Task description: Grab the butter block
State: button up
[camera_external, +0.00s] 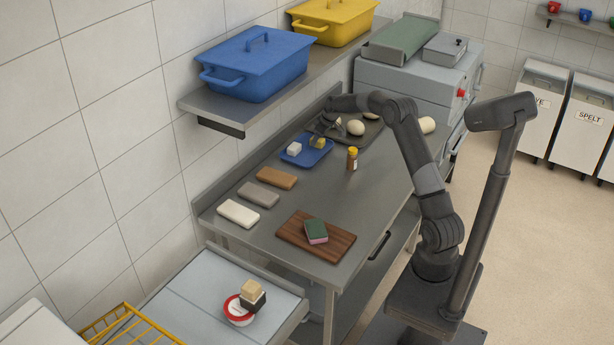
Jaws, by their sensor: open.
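A small yellowish block (317,143), which looks like the butter block, sits at the back right of a blue tray (304,159) on the steel table. A white cube (294,148) is on the same tray, to its left. My gripper (323,128) is open and points down, just behind and above the yellowish block in the picture. The fingers are small and dark here, and I cannot tell whether they touch the block. Part of the block's top may be hidden by them.
A dark tray with pale round pieces (355,127) lies right of my gripper. A yellow-capped bottle (352,158) stands before it. Three flat bars (259,194) and a wooden board (338,245) with a sponge (316,231) lie nearer. A shelf holding a blue bin (257,68) overhangs behind.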

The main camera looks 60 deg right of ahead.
jog(key=shift+w+f, duration=0.2)
jog(key=shift+f, duration=0.25)
jog(key=shift+c, duration=0.3)
jog(key=c, duration=0.7)
jog(key=shift+r, duration=0.15)
